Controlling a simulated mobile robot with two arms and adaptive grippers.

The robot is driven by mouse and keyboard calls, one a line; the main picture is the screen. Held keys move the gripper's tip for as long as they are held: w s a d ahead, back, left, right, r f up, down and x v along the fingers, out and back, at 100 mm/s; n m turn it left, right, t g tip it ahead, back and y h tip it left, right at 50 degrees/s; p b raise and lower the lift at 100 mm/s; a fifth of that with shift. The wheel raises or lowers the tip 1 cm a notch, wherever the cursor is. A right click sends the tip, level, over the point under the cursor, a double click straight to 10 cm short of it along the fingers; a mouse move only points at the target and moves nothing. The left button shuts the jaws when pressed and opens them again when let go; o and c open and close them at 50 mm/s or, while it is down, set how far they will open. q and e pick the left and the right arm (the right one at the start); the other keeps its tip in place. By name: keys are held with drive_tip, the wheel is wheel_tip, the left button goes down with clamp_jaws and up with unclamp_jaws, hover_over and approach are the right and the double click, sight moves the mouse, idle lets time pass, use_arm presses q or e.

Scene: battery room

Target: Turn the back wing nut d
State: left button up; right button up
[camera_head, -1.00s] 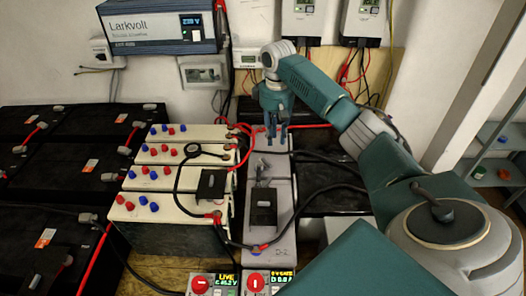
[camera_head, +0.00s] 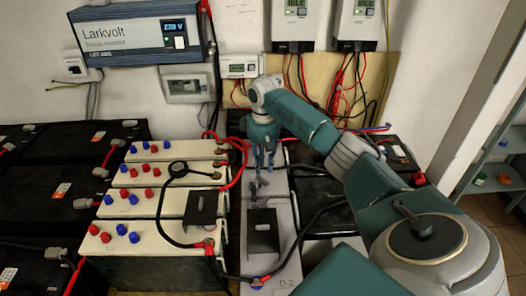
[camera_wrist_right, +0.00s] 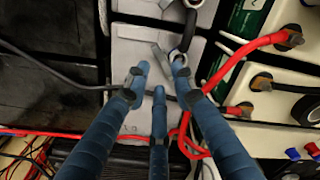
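A grey battery (camera_head: 284,222) labelled D-2 stands in the middle of the head view. A small grey metal fitting (camera_head: 256,187) stands up from its top, behind a black plate; it may be the wing nut, but it is too small to be sure. My right gripper (camera_head: 263,166) is above the back of this battery, fingers pointing down, just behind the fitting. In the right wrist view the three blue fingers (camera_wrist_right: 159,75) are spread and empty, with a grey metal piece (camera_wrist_right: 162,58) between and beyond their tips. Contact cannot be told. My left gripper is not in view.
Cream batteries (camera_head: 128,212) with red and blue caps stand left of the grey one. A red cable (camera_wrist_right: 245,58) and a dark cable (camera_wrist_right: 55,70) run close to my fingers. Black batteries (camera_head: 40,190) fill the left side. A Larkvolt inverter (camera_head: 138,30) hangs on the wall.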

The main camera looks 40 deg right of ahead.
sight(261, 181)
drive_tip(key=shift+f, duration=2.8)
drive_tip(key=shift+w, duration=0.1)
clamp_jaws()
